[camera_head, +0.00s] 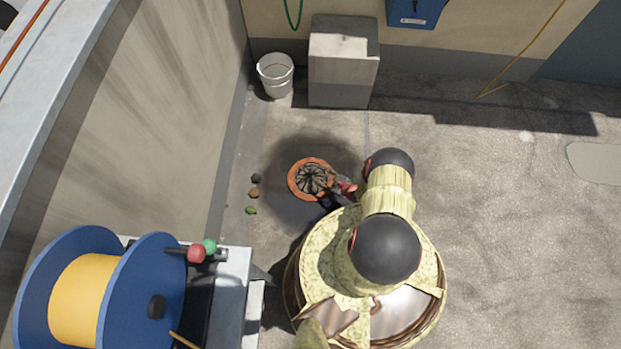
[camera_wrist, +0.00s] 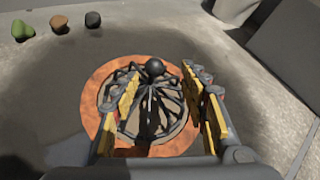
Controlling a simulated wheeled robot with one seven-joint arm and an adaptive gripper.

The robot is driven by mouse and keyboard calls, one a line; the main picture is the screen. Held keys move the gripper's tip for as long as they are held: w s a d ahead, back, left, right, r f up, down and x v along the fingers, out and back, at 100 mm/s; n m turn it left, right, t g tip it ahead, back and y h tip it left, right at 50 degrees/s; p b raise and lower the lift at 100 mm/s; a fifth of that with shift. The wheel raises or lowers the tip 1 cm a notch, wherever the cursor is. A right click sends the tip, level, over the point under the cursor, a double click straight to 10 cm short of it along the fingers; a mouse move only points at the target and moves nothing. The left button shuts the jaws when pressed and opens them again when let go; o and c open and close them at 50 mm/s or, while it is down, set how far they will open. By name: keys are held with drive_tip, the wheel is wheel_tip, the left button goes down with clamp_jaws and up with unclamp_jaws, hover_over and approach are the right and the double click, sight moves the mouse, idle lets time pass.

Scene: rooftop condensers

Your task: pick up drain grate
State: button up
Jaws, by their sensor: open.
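The drain grate (camera_head: 312,179) is a dark domed cage of curved bars with a round knob on top. It sits in an orange-red ring (camera_head: 298,190) on the rooftop floor, in a darker stained patch. In the wrist view the grate (camera_wrist: 152,90) lies between and beyond my fingers, with the orange ring (camera_wrist: 98,95) around it. My gripper (camera_wrist: 168,115) is open, its yellow-padded fingers on either side of the grate. I cannot tell whether they touch it. In the head view my gripper (camera_head: 341,184) is at the grate's right edge, partly covering it.
Several small lumps (camera_head: 254,192) lie left of the grate, by the wall. A white bucket (camera_head: 275,76) and a grey block (camera_head: 341,70) stand at the back. A blue cable reel (camera_head: 95,290) is at lower left. The floor on the right is clear.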

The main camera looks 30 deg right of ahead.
sight(313, 173)
drive_tip(key=b+x, duration=0.1)
drive_tip(key=x, duration=0.1)
drive_tip(key=a+b+x, duration=0.1)
drive_tip(key=x, duration=0.2)
drive_tip(key=shift+s+f, duration=0.1)
drive_tip(key=shift+f, duration=0.05)
drive_tip(key=shift+w+a+f, duration=0.1)
drive_tip(key=shift+w+f, duration=0.05)
drive_tip(key=shift+w, duration=0.3)
drive_tip(key=shift+c, duration=0.9)
clamp_jaws()
